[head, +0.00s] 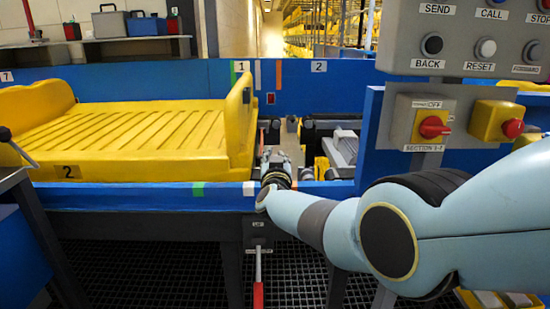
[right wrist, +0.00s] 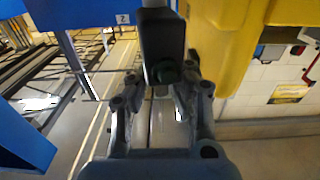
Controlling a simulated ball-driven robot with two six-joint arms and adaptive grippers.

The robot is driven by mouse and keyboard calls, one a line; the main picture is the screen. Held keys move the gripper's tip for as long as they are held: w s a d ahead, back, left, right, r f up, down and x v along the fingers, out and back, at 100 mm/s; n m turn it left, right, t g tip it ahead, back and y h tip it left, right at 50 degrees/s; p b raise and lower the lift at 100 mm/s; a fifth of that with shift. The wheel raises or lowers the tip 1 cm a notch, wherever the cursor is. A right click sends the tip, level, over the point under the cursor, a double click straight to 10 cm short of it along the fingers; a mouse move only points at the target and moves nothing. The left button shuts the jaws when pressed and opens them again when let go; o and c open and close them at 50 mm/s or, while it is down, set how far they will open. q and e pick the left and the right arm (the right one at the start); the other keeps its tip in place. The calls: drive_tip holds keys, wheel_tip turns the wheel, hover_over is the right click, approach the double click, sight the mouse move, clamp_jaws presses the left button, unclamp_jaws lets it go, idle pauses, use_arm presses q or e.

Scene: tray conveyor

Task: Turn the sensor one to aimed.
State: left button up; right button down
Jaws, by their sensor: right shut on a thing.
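My right gripper (head: 274,158) reaches over the blue front rail into the gap just right of the yellow tray. The right wrist view shows its two fingers (right wrist: 162,84) closed on a dark box-shaped body, which I take to be the sensor (right wrist: 162,42). A pale post or rod rises from the top of this body. In the head view the gripper covers most of it. I cannot read its aim or any mark on it. My left gripper is not in view.
The yellow tray (head: 130,135), marked 2, lies on the conveyor at left, its raised end close to my right gripper. A grey button panel (head: 465,40) and a red rotary switch (head: 433,127) stand at right. A red-handled lever (head: 258,290) hangs below the blue rail (head: 130,200).

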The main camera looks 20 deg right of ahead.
drive_tip(key=shift+s+f, duration=0.1)
drive_tip(key=shift+f, duration=0.05)
drive_tip(key=c, duration=1.4)
unclamp_jaws()
drive_tip(key=shift+s+d, duration=0.1)
drive_tip(key=shift+o, duration=0.2)
drive_tip(key=shift+r, duration=0.2)
wheel_tip(320, 180, up, 10)
drive_tip(key=shift+f, duration=0.1)
drive_tip(key=shift+c, duration=0.2)
